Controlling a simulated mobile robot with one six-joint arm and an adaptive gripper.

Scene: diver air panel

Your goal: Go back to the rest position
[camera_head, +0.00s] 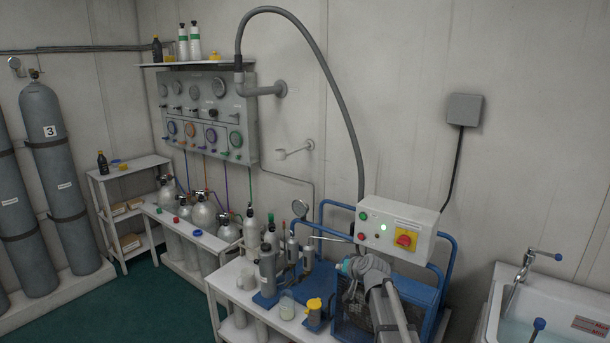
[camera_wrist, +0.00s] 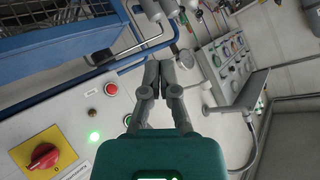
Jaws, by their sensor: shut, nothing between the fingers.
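My gripper (camera_wrist: 159,72) shows at the middle of the wrist view, its two grey fingers together at the tips with nothing between them. Its teal housing fills the bottom centre. In the head view my arm rises at the lower right, in front of the blue-framed machine (camera_head: 433,297); a little teal shows at its end, and the fingers are not clear there. The white control box (camera_head: 372,219) stands just above and behind my arm. Its red and yellow switch (camera_head: 406,239) also shows at the lower left of the wrist view (camera_wrist: 43,157).
The gauge panel (camera_head: 211,101) hangs on the back wall. A white bench (camera_head: 226,277) below holds several small cylinders, a glass jar (camera_head: 287,304) and a yellow-topped item (camera_head: 313,312). A sink (camera_head: 558,310) stands at the right. Green floor (camera_head: 150,305) is open at the lower left.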

